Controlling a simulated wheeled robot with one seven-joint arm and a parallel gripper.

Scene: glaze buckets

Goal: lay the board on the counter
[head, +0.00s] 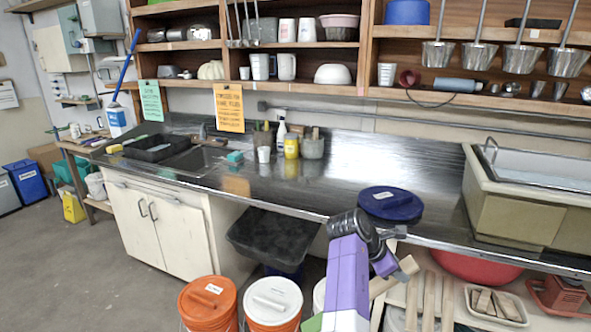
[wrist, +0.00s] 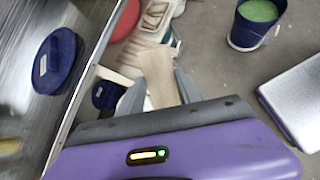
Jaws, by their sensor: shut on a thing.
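My gripper (head: 398,272) is in front of the counter's (head: 330,180) front edge, in the head view's lower middle. It is shut on a pale wooden board (head: 408,266), which shows short and tilted there. In the wrist view the board (wrist: 158,76) stands out between the two grey fingers of my gripper (wrist: 160,90). Its inner end is hidden by the hand. The counter (wrist: 95,25) is the dark shiny strip at left in the wrist view, beside the board and apart from it.
A dark blue lid (head: 390,204) lies on the counter near my gripper. A large sink basin (head: 530,205) stands to its right. The counter left of the lid is bare. Below are an orange bucket (head: 208,303), a white-lidded bucket (head: 272,302) and a red bowl (head: 475,267).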

